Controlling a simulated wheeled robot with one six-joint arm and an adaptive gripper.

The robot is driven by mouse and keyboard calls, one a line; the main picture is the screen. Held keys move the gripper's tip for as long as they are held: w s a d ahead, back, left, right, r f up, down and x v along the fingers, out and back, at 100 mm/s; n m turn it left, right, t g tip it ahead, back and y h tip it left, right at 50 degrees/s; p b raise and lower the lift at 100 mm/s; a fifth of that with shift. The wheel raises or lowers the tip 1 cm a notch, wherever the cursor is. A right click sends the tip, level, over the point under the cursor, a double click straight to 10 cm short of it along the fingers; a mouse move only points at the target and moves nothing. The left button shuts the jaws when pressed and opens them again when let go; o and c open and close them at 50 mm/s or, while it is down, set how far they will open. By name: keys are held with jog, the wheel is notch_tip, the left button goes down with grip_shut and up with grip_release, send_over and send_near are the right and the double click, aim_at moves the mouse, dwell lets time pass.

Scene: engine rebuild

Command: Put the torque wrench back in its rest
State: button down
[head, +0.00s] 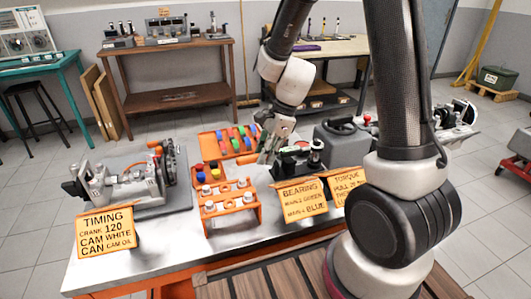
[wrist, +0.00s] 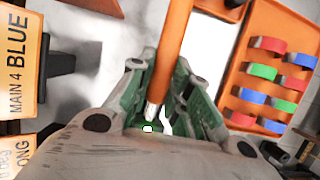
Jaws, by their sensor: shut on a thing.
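My gripper (head: 268,150) is above the middle of the bench, beside the orange bearing tray. In the wrist view its green fingers (wrist: 168,100) are shut on a long orange bar with a silver end (wrist: 171,45), which appears to be the torque wrench. The bar runs from between the fingers out past the top of the picture. A sign starting "TORQUE" (head: 347,186) stands at the bench's right, partly covered by my arm. I cannot tell the wrench's rest apart there.
The orange tray (head: 205,146) holds several coloured bearing shells. An orange rack (head: 229,213) with piston-like parts stands in front. An engine block (head: 125,185) is at left with a timing sign (head: 105,235). A bearing sign (head: 301,199) and dark fixture (head: 292,164) stand right of my gripper.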

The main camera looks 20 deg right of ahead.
jog(key=shift+f, duration=1.1)
dwell(0.4)
jog(key=c, duration=1.6)
grip_release()
jog(key=shift+o, duration=0.2)
jog(key=shift+r, duration=0.2)
jog(key=shift+r, duration=1.15)
jog(key=shift+r, duration=0.1)
jog(key=o, duration=0.6)
jog(key=shift+c, duration=0.2)
